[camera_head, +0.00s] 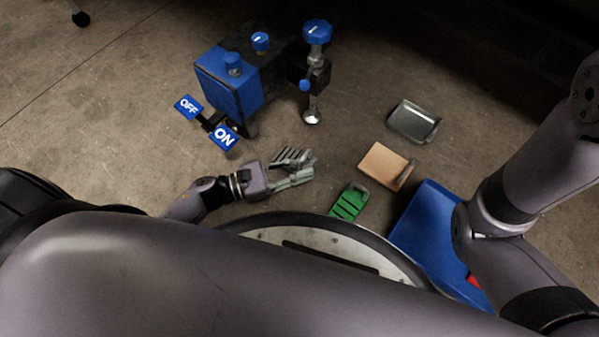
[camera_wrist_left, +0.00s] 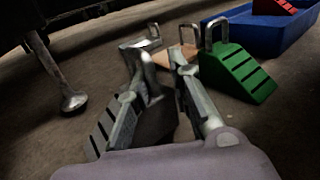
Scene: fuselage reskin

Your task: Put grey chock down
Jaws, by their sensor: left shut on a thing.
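My left gripper (camera_head: 308,167) is shut on a grey chock (camera_head: 289,156) with a slotted face. In the left wrist view the slotted grey chock (camera_wrist_left: 101,134) shows at the left of the gripper (camera_wrist_left: 164,68), partly hidden by the fingers. It is low, close to the floor; I cannot tell whether it touches it. My right gripper is out of view; only the right arm shows.
On the floor right of my left gripper lie a green chock (camera_head: 348,201), a tan chock (camera_head: 384,164) and a silvery grey one (camera_head: 414,121). A blue bin (camera_head: 421,213) holds something red. A blue machine (camera_head: 228,82) with ON and OFF pedals stands behind.

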